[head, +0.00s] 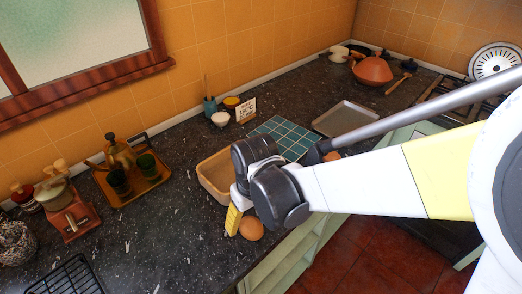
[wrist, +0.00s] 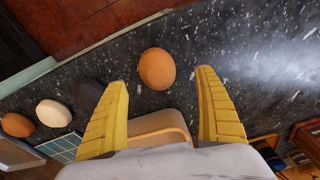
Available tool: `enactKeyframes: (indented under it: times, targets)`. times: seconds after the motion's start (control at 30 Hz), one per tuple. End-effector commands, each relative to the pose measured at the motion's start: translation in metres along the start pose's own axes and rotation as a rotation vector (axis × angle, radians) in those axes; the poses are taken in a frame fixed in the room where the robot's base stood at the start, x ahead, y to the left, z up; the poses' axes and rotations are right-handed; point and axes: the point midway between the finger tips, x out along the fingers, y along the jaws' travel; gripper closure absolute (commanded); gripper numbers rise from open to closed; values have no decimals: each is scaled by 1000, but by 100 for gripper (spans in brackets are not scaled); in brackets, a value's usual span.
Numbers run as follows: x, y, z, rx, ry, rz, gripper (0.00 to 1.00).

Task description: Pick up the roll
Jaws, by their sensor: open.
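A round brown roll (head: 251,228) lies on the dark speckled counter near its front edge. In the wrist view the roll (wrist: 157,67) shows ahead of and between the two yellow fingertips. My gripper (head: 234,221) is open and empty, pointing down just left of the roll in the head view. In the wrist view the fingers of my gripper (wrist: 162,78) are spread wider than the roll. I cannot tell the exact height of the fingertips above the counter.
A tan rectangular container (head: 208,180) stands just behind my gripper. A white egg-shaped item (wrist: 53,113), a dark one (wrist: 88,94) and another brown one (wrist: 17,125) lie to the left in the wrist view. A wooden tray (head: 150,182) with cups is left; a black rack (head: 72,278) is front left.

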Motion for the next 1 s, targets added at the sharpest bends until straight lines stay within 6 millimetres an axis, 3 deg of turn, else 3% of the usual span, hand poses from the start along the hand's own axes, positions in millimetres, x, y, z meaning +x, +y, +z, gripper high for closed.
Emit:
enactKeyframes:
  times: [0.4,0.6,0.63,0.8,0.83,1.0]
  targets:
    - [52,3,2,0,1,0,19]
    - [52,3,2,1,1,0,19]
    - [52,3,2,1,1,0,21]
    - [51,3,2,1,1,0,73]
    - [51,3,2,1,1,0,77]
    - [51,3,2,1,0,0,78]
